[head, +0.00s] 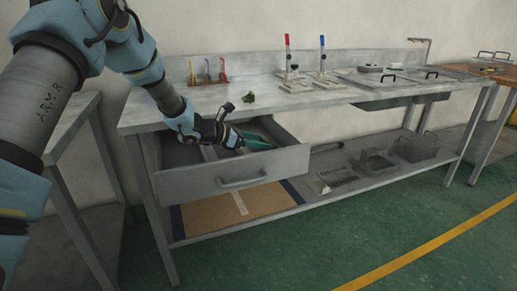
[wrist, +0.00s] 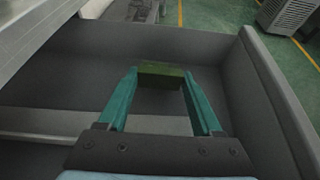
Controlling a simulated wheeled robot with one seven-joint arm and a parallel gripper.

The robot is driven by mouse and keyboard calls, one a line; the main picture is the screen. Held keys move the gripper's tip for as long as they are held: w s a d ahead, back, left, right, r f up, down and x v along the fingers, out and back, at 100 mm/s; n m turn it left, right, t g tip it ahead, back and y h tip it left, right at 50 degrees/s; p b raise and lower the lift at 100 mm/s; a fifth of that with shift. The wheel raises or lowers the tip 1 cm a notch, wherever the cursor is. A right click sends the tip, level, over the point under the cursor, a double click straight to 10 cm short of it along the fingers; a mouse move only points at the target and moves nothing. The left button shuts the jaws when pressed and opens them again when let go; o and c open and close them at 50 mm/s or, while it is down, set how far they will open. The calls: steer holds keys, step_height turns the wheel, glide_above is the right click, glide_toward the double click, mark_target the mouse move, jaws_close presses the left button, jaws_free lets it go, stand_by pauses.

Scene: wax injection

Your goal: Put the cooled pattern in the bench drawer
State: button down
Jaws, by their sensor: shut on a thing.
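The bench drawer (head: 230,178) is pulled open under the left part of the bench. My gripper (head: 264,142) reaches down into the drawer's right part. In the wrist view its teal fingers (wrist: 160,80) are shut on a dark green block (wrist: 161,69), which looks like the pattern, at the fingertips. The block is inside the drawer space; I cannot tell whether it touches the drawer floor (wrist: 60,75). Another small dark green piece (head: 249,98) lies on the bench top near the front edge, above the drawer.
The bench top (head: 215,97) holds a small rack of coloured tools (head: 207,73) and two clamps with red (head: 287,40) and blue (head: 322,42) handles. Metal trays (head: 375,162) stand on the lower shelf. A divider (wrist: 60,122) crosses the drawer. Green floor lies open in front.

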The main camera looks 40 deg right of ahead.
steer(key=shift+f, duration=1.3)
steer(key=shift+f, duration=0.2)
steer(key=shift+c, duration=0.2)
jaws_free()
steer(key=shift+r, duration=0.1)
steer(key=shift+r, duration=0.1)
steer(key=shift+w+a+r, duration=0.1)
steer(key=shift+a, duration=0.05)
steer(key=b+v, duration=0.1)
steer(key=v, duration=1)
steer(key=shift+a+r, duration=0.1)
steer(key=shift+a, duration=0.25)
